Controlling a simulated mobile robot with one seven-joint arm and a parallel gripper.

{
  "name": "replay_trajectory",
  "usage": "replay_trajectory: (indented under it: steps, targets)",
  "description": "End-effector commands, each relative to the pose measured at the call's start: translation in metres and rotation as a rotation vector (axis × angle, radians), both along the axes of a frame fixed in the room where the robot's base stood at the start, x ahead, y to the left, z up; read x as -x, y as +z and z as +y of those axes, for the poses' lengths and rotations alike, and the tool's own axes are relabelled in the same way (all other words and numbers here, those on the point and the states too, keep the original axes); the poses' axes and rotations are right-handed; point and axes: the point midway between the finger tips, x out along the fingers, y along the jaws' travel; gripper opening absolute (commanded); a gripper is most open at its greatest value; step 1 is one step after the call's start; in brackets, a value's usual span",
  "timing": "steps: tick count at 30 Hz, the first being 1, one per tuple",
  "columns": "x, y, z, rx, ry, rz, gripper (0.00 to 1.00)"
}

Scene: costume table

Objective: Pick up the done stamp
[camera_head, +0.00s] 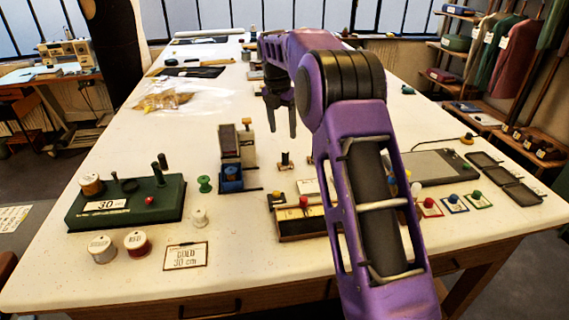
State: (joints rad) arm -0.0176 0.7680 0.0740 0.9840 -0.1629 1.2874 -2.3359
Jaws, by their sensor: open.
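My gripper (281,117) hangs above the middle of the table, fingers pointing down, open and with nothing visible between them. Below it, a small dark-handled piece (285,161), stamp-like in shape, stands upright on the white table (130,160). It is apart from the fingers. Other small knobbed pieces are in view: a red-knobbed one (304,202) by a shallow wooden tray (293,236), and a yellow-topped one (276,197) at its left. No lettering on them is readable, so I cannot tell which is the done stamp. My arm hides part of the tray area.
Coloured knobbed cards (453,204) and a grey pad (425,167) lie right of my arm.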

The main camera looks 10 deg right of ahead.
Motion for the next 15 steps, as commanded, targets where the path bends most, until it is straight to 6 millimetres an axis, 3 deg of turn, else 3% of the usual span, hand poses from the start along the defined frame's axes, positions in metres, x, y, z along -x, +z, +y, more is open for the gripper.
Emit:
replay_trajectory:
  steps: [1,6,15]
  targets:
    - [-0.001,-0.013,-0.001,0.001,0.0,0.003,0.66]
    - [-0.005,-0.04,-0.003,-0.001,-0.001,0.001,0.66]
    - [-0.009,-0.058,-0.006,-0.001,-0.002,0.001,0.66]
